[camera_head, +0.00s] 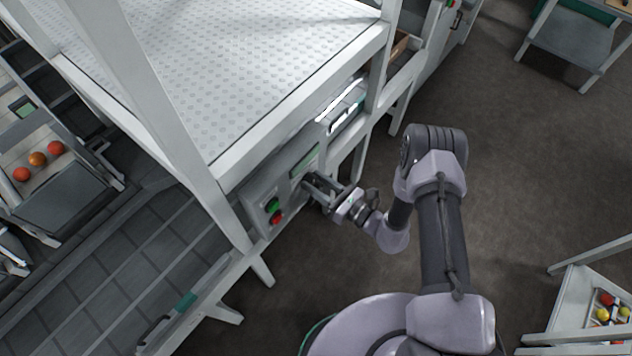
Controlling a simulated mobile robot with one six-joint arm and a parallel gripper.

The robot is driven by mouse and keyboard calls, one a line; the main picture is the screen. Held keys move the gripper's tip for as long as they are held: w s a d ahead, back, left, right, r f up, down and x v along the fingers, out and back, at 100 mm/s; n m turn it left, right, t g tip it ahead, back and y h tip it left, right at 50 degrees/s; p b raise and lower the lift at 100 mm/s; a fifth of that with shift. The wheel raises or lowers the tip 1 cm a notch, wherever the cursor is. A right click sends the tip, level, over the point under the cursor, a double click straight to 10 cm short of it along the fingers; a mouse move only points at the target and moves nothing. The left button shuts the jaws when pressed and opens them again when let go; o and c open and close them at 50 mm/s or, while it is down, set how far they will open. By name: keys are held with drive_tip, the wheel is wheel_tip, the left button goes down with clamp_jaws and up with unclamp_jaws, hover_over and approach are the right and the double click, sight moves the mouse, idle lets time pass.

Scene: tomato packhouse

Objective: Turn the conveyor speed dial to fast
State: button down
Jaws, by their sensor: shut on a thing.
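A grey control panel (258,197) is fixed to the side of the white conveyor frame, near the middle of the view. It carries a green button (272,204), a red button (276,218) and a narrow greenish display (304,161). My gripper (312,184) reaches in from the right and its fingertips are at the panel, right of the buttons and below the display. The gripper is shut on the dial there. The dial is hidden by the fingers, and I cannot read its setting.
A white perforated platform (228,62) stands over the panel, with a post left of it. A grey belt (130,265) runs at lower left. Several tomatoes (38,159) lie at far left. A white crate (575,300) stands at lower right. Open floor (530,170) lies right of my arm.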

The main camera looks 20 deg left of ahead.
drive_tip(key=m+b, duration=0.1)
drive_tip(key=m, duration=0.3)
drive_tip(key=shift+f+m+b, duration=0.15)
drive_tip(key=shift+m+b, duration=0.15)
drive_tip(key=m+b, duration=0.1)
drive_tip(key=m, duration=0.3)
drive_tip(key=shift+w+m, duration=0.1)
drive_tip(key=shift+m, duration=0.6)
drive_tip(key=c, duration=0.9)
unclamp_jaws()
